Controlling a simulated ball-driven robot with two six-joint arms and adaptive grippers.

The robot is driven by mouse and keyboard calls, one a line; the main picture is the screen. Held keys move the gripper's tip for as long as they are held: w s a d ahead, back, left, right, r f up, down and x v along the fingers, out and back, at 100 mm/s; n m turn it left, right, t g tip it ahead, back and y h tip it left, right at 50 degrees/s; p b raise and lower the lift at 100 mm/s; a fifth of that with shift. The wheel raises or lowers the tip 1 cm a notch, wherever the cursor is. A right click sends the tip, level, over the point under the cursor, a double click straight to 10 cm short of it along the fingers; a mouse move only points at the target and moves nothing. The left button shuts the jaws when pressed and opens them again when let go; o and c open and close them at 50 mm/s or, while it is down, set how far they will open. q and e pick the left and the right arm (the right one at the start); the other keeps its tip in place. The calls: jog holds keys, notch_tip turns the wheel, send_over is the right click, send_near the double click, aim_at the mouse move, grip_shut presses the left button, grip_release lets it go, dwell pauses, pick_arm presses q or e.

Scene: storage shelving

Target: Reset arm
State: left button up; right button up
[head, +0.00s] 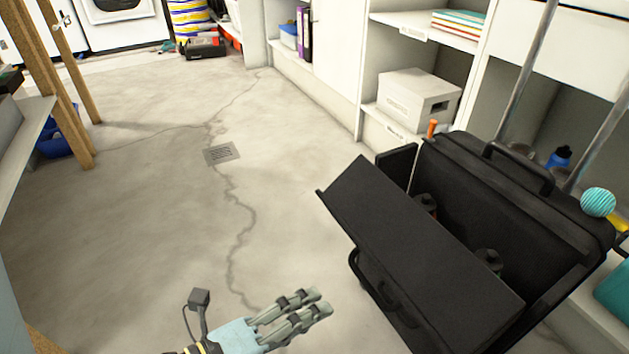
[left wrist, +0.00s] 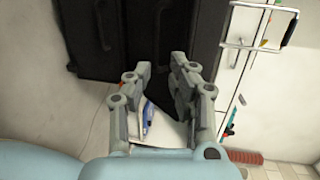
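My left gripper (head: 322,302) is low in the head view, above the concrete floor and to the left of the open black case. Its fingers point right, towards the case. In the left wrist view the gripper (left wrist: 160,72) has a gap between its two fingers, and nothing is held in it. My right gripper does not show in either view.
The black case (head: 425,255) stands open at the right, with dark items inside. White shelving (head: 340,75) holding a storage box (head: 418,97) runs behind it. A wooden-legged table (head: 62,80) is at the left. The middle floor (head: 130,230) is clear.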

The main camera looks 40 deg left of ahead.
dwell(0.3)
